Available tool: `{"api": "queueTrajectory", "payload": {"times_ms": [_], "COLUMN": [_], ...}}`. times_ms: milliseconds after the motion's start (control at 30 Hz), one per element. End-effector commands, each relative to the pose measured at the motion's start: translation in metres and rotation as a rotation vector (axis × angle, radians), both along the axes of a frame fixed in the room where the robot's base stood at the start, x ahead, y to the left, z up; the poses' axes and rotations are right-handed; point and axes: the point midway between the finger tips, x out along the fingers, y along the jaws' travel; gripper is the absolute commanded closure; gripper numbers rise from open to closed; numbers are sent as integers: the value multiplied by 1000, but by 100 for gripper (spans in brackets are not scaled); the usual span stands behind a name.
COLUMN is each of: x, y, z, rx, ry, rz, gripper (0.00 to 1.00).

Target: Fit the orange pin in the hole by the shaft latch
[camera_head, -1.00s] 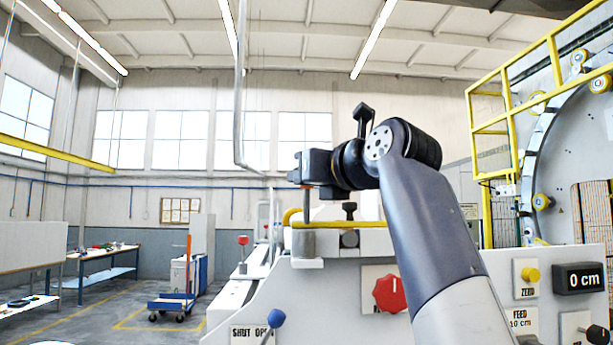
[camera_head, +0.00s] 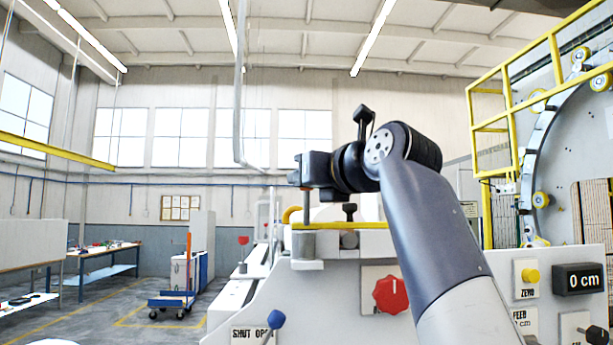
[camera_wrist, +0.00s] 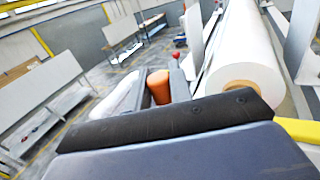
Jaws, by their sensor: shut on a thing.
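My gripper (camera_head: 308,186) is shut on the orange pin, which shows between the two fingers in the wrist view (camera_wrist: 158,86). In the head view my gripper is above the left end of the yellow shaft latch bar (camera_head: 350,225). A thin upright part of the pin (camera_head: 306,207) hangs below the fingers. Its lower end is close to the grey block (camera_head: 304,244) at the bar's left end. The hole itself is not visible, and I cannot tell whether the pin tip is in it.
A white roll (camera_wrist: 240,60) lies right of my gripper in the wrist view. The machine panel carries a red knob (camera_head: 391,294), a yellow button (camera_head: 530,276) and a blue-ended lever (camera_head: 277,319). A blue cart (camera_head: 171,301) stands on the floor behind left.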

Motion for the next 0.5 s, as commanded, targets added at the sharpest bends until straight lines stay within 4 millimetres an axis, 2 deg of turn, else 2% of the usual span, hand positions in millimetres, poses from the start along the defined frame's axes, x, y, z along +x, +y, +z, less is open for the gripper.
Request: {"api": "queueTrajectory", "payload": {"times_ms": [500], "x": [-1], "y": [0], "z": [-4], "rx": [0], "ry": [-1], "rz": [0], "gripper": [100]}}
